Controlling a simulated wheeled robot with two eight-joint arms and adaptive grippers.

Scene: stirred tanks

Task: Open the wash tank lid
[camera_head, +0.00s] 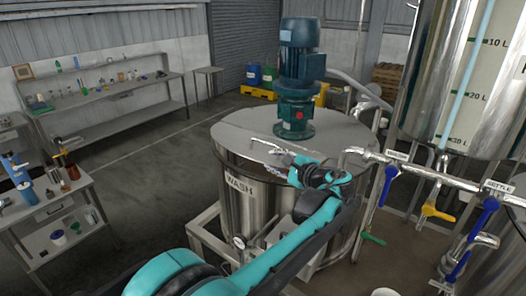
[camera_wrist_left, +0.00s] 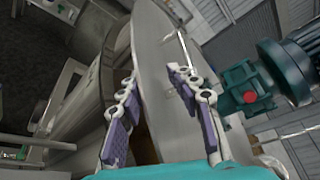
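The wash tank (camera_head: 250,200) is a steel drum marked WASH in the middle of the head view. Its round grey lid (camera_head: 238,134) looks closed and flat on top; it also shows in the left wrist view (camera_wrist_left: 160,75). A thin bar that looks like the lid's handle (camera_head: 262,139) lies near the front of the lid. My left gripper (camera_head: 272,152) is at the lid's front edge, close to this bar. In the left wrist view its fingers (camera_wrist_left: 158,98) are spread, with the lid surface showing between them. Contact cannot be told. My right gripper is not visible.
A teal motor (camera_head: 297,75) with a red button stands on the lid. Pipes with blue and yellow valve handles (camera_head: 436,212) and a steel settle tank (camera_head: 455,75) are at the right. A small cart (camera_head: 50,215) and a bench (camera_head: 110,98) stand at the left. The floor between is clear.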

